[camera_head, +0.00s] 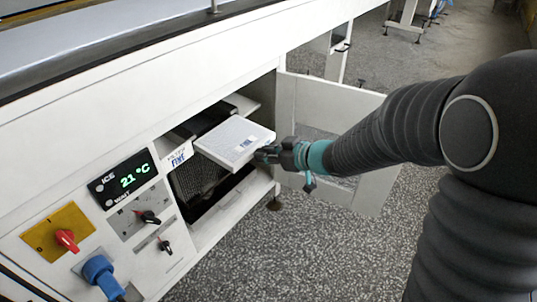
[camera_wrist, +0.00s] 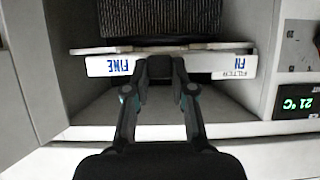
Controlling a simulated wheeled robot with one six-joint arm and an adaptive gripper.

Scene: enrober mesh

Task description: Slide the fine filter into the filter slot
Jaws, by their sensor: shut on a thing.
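The fine filter (camera_head: 234,141) is a flat white panel with "FINE" in blue on it. My gripper (camera_head: 266,154) is shut on its near edge and holds it roughly level at the mouth of the open compartment. In the wrist view the filter (camera_wrist: 101,66) spans much of the opening, with my gripper (camera_wrist: 160,72) at the middle of its edge. The filter slot is in this compartment, beside a label (camera_head: 177,157) reading "FILTER FINE"; the filter hides part of it. I cannot tell how far the filter is in.
An open white door (camera_head: 345,108) stands right of the compartment. A dark mesh block (camera_wrist: 160,18) shows inside. Left of the opening are a display (camera_head: 124,179) reading 21 °C, a red switch (camera_head: 67,239) and a blue plug (camera_head: 99,270). The speckled floor in front is clear.

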